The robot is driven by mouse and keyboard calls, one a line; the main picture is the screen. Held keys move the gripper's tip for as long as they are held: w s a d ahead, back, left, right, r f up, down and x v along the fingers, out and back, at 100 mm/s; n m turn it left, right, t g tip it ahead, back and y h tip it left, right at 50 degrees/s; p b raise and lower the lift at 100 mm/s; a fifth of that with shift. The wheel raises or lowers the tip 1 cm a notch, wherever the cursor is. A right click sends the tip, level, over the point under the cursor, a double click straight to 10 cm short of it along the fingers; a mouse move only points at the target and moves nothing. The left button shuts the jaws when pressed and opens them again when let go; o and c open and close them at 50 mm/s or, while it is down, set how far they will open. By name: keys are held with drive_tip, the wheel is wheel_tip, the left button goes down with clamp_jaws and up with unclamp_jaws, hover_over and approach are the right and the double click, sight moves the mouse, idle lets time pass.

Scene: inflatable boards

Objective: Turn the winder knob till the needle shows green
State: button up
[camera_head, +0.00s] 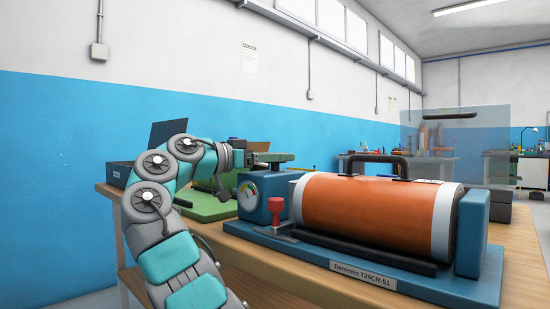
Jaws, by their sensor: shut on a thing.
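The machine is a blue base with a large orange cylinder (370,210) lying on it and a blue end block (262,185) at its left. My arm comes up from the bottom left, and my gripper (263,156) is at the top of the end block, above the gauge. It is shut on the winder knob, which is mostly hidden by the gripper.
A red-handled part (276,208) stands in front of the end block. A black carrying handle (376,162) rises above the cylinder. A green mat (203,208) lies on the wooden bench behind my arm. A clear panel (455,140) stands at the right.

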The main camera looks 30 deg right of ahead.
drive_tip(key=shift+c, duration=1.1)
drive_tip(key=m+g+p, duration=0.1)
drive_tip(key=g+p, duration=0.1)
drive_tip(key=p, duration=0.2)
drive_tip(key=shift+r, duration=0.4)
drive_tip(key=m+g+p, duration=0.1)
drive_tip(key=g+p, duration=0.1)
drive_tip(key=p, duration=0.1)
drive_tip(key=shift+f+m+p, duration=0.15)
drive_tip(key=shift+m+p, duration=0.15)
drive_tip(key=shift+f+g, duration=0.15)
drive_tip(key=shift+g, duration=0.25)
drive_tip(key=shift+f, duration=0.1)
drive_tip(key=o, duration=1.3)
